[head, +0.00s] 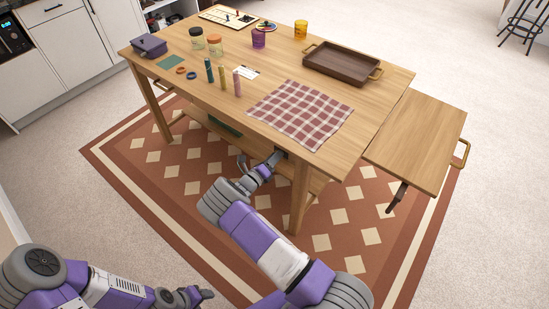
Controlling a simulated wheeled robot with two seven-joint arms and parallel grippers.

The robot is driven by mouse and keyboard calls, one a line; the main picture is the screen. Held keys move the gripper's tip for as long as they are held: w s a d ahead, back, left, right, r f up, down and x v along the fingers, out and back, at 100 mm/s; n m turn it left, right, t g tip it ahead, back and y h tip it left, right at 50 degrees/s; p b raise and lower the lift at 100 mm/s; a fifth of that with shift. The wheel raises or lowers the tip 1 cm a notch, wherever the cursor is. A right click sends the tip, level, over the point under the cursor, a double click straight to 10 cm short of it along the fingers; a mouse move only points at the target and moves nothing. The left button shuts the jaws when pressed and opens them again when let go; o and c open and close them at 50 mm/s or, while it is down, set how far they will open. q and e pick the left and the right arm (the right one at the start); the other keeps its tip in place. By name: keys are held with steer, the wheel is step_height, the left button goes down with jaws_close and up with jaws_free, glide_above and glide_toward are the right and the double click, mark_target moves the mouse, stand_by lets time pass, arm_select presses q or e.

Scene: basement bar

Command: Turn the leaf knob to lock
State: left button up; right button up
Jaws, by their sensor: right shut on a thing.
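The wooden table (215,75) has a leaf (418,135) at its right end, which stands out roughly level with the top. My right gripper (277,156) reaches to the front side of the table, just under the top's edge near the front right leg. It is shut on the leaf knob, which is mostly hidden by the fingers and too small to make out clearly. My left gripper (203,294) is low at the bottom of the view, away from the table. Whether its fingers are apart cannot be seen clearly.
A checkered cloth (300,114) lies near the front edge above my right gripper. A brown tray (342,63), jars, bottles and cups stand on the top. A dark bracket (397,196) hangs under the leaf.

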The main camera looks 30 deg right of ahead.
steer(key=shift+m, duration=1.9)
steer(key=o, duration=1)
steer(key=shift+o, duration=0.2)
steer(key=p+v, duration=0.1)
steer(key=v, duration=0.6)
steer(key=shift+a+p, duration=0.25)
steer(key=shift+p, duration=0.1)
steer(key=shift+s, duration=0.15)
